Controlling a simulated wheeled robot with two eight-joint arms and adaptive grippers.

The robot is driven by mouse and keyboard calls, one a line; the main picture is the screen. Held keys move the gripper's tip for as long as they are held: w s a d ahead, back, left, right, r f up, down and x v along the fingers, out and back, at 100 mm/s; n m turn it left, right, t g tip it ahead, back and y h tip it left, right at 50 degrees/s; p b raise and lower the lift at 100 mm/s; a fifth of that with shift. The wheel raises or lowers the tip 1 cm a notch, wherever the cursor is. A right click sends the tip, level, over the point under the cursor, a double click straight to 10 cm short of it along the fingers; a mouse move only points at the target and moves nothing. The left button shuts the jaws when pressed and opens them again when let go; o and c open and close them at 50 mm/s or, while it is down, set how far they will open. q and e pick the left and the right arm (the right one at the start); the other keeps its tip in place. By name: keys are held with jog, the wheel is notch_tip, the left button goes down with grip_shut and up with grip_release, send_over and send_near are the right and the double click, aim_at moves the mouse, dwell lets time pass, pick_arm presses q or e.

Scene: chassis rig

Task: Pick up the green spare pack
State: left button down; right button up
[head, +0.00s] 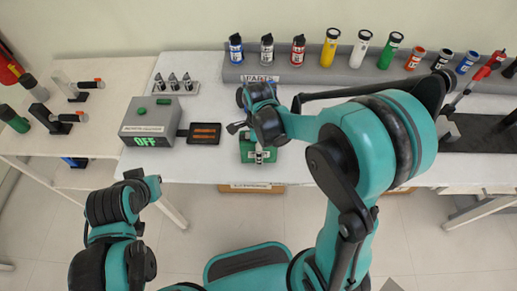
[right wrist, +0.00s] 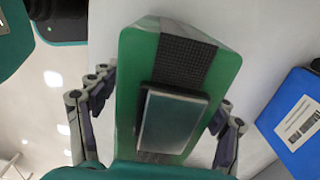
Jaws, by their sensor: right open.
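The green spare pack (head: 247,152) lies near the front edge of the white table in the head view, partly hidden by my right arm. In the right wrist view the green spare pack (right wrist: 136,75) fills the middle, with a dark strap and a raised grey-green panel. My right gripper (right wrist: 165,90) is open, with one finger on each side of the pack; I cannot tell whether they touch it. My left gripper (head: 148,184) is low at the left in front of the table, away from the pack; its fingers are unclear.
A blue box (right wrist: 297,115) with a white label lies beside the pack in the right wrist view. A grey box (head: 150,119) reading OFF and a dark tray (head: 204,126) stand left of the pack. Several bottles and cylinders stand along a grey rack (head: 345,76) at the back.

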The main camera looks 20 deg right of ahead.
jog(key=shift+f, duration=0.15)
grip_shut()
